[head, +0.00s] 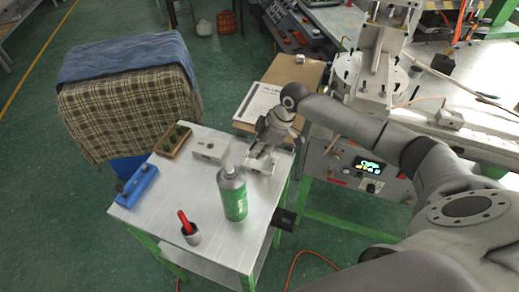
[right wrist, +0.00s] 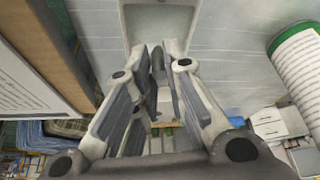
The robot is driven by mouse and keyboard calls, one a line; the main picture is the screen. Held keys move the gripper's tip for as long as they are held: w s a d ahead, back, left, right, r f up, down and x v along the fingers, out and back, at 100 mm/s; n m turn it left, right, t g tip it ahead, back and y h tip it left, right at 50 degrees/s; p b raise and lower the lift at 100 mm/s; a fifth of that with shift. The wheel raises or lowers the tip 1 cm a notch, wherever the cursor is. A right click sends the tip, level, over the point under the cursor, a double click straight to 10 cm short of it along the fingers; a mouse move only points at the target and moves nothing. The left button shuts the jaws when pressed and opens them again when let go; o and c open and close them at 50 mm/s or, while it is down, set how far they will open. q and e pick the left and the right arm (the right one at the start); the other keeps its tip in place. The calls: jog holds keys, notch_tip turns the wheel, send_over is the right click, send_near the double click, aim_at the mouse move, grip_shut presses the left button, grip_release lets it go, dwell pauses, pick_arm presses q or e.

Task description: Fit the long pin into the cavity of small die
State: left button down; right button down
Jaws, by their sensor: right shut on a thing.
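My right gripper (head: 262,150) reaches down over the back right part of the metal table. In the right wrist view its fingers (right wrist: 163,75) are closed together on a slim dark grey piece, apparently the long pin (right wrist: 156,65), mostly hidden between them. A pale grey die block (head: 256,163) lies under the fingers; its recessed body (right wrist: 136,22) shows at the top of the right wrist view. I cannot tell whether the pin touches it. Another pale block (head: 210,147) with a small dark hole lies to the left. My left gripper is not in view.
A green-and-white can (head: 232,195) stands in front of the gripper. A board with a printed sheet (head: 258,104) lies behind.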

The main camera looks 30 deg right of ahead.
jog(key=shift+p, duration=0.75)
dwell(0.4)
jog(key=shift+f+b, duration=0.5)
jog(key=shift+f, duration=0.5)
jog(key=c, duration=1.4)
grip_release()
jog(key=shift+r, duration=0.1)
jog(key=shift+r, duration=0.1)
jog(key=v, duration=1.1)
jog(key=shift+s+d+r, duration=0.2)
jog(key=shift+r, duration=0.15)
jog(key=shift+f, duration=0.1)
